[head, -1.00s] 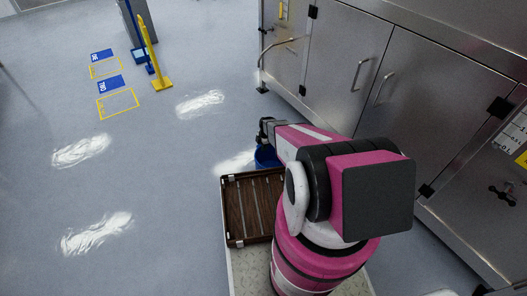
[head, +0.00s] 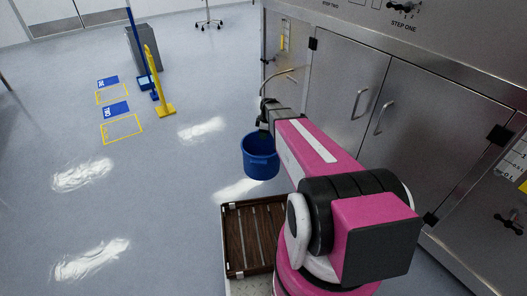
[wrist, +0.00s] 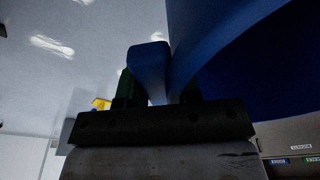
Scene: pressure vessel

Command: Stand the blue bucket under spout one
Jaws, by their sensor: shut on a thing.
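The blue bucket (head: 260,160) hangs upright from my gripper (head: 264,129) in the head view, out in front of the wooden rack on my base and left of the steel cabinet. In the wrist view the bucket (wrist: 245,60) fills the upper right, and my gripper (wrist: 155,95) is shut on a blue part at its rim. The bucket appears to be off the floor. A thin curved metal pipe (head: 277,76) sticks out from the cabinet's far end, just beyond my gripper; I cannot read which spout it is.
The steel cabinet (head: 340,85) with door handles runs along the right. A slatted wooden rack (head: 250,235) is below the arm. Floor markings (head: 121,128) and a yellow stand (head: 158,85) are at the left. The floor between is clear.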

